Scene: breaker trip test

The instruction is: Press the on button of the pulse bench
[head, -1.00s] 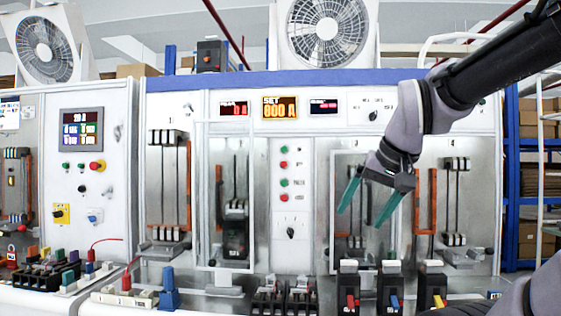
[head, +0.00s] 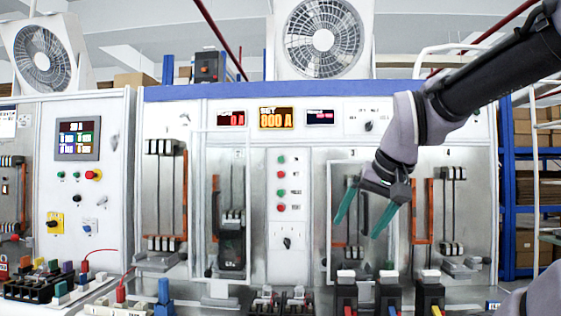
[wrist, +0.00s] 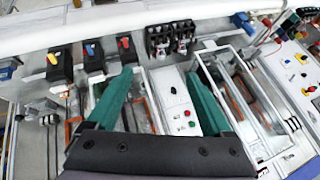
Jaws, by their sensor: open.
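The pulse bench (head: 420,135) is a white cabinet with an orange SET display (head: 277,117) reading 800 A. Its narrow centre panel holds a column of round buttons: an upper green button (head: 281,160), a red one below it, a lower green button (head: 281,192) and a lower red button (head: 281,208). Their labels are too small to read. My gripper (head: 357,231) has its green fingers apart and empty, in front of the bay right of this panel, pointing down. In the wrist view, the button panel (wrist: 178,92) shows between and beyond the open fingers (wrist: 160,72).
Breakers with red, blue and yellow levers (head: 388,292) stand along the front ledge below my gripper. Framed clear doors (head: 333,215) flank the button panel. A second cabinet (head: 112,165) with a red stop button stands at left. Space before the panel looks clear.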

